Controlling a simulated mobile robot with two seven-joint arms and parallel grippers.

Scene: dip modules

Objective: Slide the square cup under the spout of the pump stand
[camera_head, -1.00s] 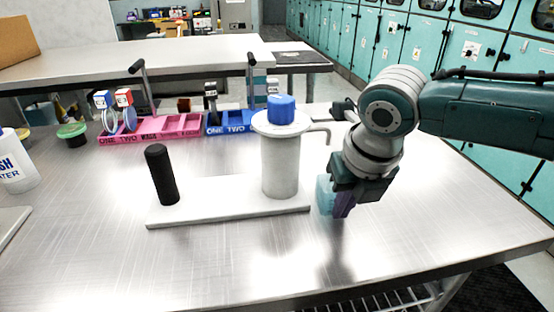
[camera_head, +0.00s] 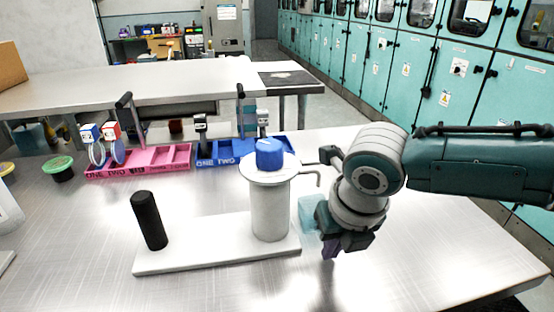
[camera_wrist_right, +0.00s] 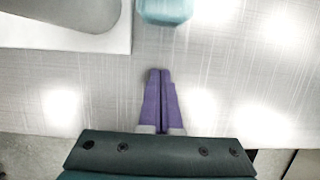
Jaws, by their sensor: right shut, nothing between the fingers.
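The square cup (camera_head: 309,215) is pale blue and see-through, standing on the table just right of the pump stand. My right gripper partly covers it in the head view. The pump stand has a white base (camera_head: 190,255), a white column (camera_head: 270,212) with a blue top, and a thin spout (camera_head: 312,171) bent down on its right. The cup is on the spout's side; whether it is directly below the spout tip is unclear. My right gripper (camera_head: 329,252) has purple fingers, shut and empty, on the near side of the cup. In the wrist view, the fingertips (camera_wrist_right: 161,73) are apart from the cup (camera_wrist_right: 165,10).
A black upright cylinder (camera_head: 149,220) stands at the left of the base. Pink (camera_head: 140,162) and blue (camera_head: 222,152) compartment trays lie behind the stand. A green-lidded pot (camera_head: 58,168) is at left. The table front is clear.

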